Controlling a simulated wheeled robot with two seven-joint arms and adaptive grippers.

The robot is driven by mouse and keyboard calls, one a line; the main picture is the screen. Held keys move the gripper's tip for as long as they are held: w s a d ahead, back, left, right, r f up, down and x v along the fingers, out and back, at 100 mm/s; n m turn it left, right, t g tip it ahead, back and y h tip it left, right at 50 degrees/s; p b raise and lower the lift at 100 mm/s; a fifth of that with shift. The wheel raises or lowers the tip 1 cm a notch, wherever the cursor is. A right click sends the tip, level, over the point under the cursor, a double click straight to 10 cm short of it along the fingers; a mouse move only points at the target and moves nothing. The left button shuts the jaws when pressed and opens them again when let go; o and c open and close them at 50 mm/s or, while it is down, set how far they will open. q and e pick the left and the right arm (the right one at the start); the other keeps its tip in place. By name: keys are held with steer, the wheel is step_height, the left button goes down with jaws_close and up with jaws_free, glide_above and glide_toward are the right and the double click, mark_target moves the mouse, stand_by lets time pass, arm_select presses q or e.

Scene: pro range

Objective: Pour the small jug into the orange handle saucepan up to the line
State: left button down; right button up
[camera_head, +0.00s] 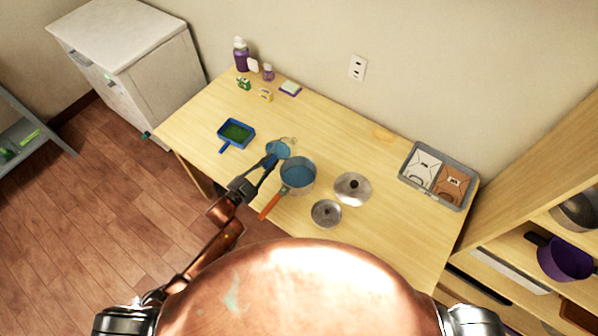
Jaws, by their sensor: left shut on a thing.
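The saucepan (298,175) with the orange handle (269,207) stands on the wooden table, its handle pointing to the front left. Blue liquid shows inside it; I cannot make out a line. The small jug (279,148) is clear with blue in it, just behind and left of the pan. My left gripper (267,163) is shut on the jug, left of the pan's rim. The fingers partly hide the jug, and I cannot tell whether it is tilted or touches the table. My right gripper is out of view.
Two metal lids (352,189) lie right of the pan. A blue dustpan-like tray (236,131) with green inside is on the left. Purple bottles (241,55) and small boxes stand at the back left. A grey bin (410,158) with packages is on the right.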

arm_select(q)
steer(key=shift+s+d+f+m+b, duration=0.1)
steer(key=shift+d+f+m+b, duration=0.1)
steer(key=shift+m+b, duration=0.35)
stand_by(0.9)
steer(key=shift+f+m+b, duration=0.25)
steer(key=shift+m+b, duration=0.25)
steer(key=shift+m, duration=0.15)
stand_by(0.7)
steer(key=shift+s+d+f+m+b, duration=0.15)
steer(key=shift+f+m+b, duration=0.25)
steer(key=shift+m+b, duration=0.45)
stand_by(1.4)
steer(key=shift+s+d+r+m, duration=0.15)
steer(key=shift+r+m, duration=0.1)
steer(key=shift+m, duration=0.6)
stand_by(1.6)
